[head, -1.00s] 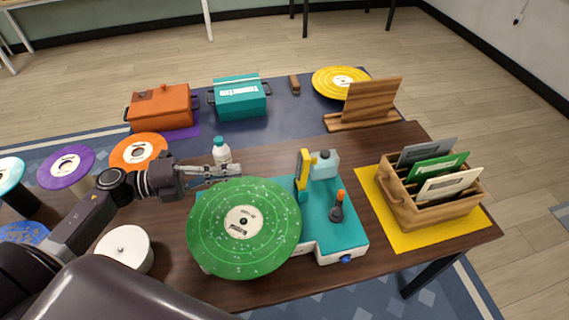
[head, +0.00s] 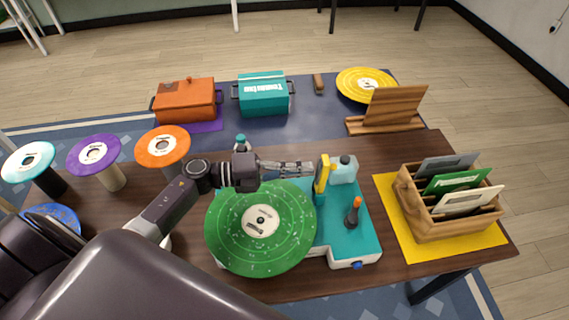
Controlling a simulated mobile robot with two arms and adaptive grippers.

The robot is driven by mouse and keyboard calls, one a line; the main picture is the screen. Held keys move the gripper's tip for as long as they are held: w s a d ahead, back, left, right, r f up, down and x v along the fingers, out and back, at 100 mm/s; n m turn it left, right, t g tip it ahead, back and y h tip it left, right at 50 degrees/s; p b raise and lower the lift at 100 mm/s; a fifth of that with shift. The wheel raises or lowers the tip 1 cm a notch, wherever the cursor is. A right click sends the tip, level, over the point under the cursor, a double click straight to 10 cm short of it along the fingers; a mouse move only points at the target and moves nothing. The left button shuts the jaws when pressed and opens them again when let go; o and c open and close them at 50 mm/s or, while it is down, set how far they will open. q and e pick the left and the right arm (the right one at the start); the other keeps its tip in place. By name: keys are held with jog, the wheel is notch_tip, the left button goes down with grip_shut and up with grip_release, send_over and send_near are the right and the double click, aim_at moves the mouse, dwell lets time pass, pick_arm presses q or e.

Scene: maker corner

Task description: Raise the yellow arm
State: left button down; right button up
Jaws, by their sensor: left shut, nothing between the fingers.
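The yellow arm (head: 322,174) stands upright on a teal post on the turntable's teal deck (head: 352,245), right of the green speckled record (head: 261,225). My left gripper (head: 312,168) is shut and empty, reaching from the left over the back of the record. Its fingertips are right beside the yellow arm's left side; I cannot tell whether they touch it. My right gripper is not in view.
A wooden crate of sleeves (head: 437,224) stands right on a yellow mat (head: 390,200). A teal-capped bottle (head: 241,144) stands behind my left gripper. Records on stands (head: 163,146) are at left.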

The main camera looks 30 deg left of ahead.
aim_at(325, 175)
pick_arm(q)
jog(key=shift+w+d+f, duration=0.1)
jog(key=shift+w+d, duration=0.25)
jog(key=shift+d, duration=0.1)
jog(key=shift+w+d, duration=0.35)
jog(key=shift+d, duration=0.3)
jog(key=shift+d+r, duration=0.1)
jog(key=shift+r, duration=0.2)
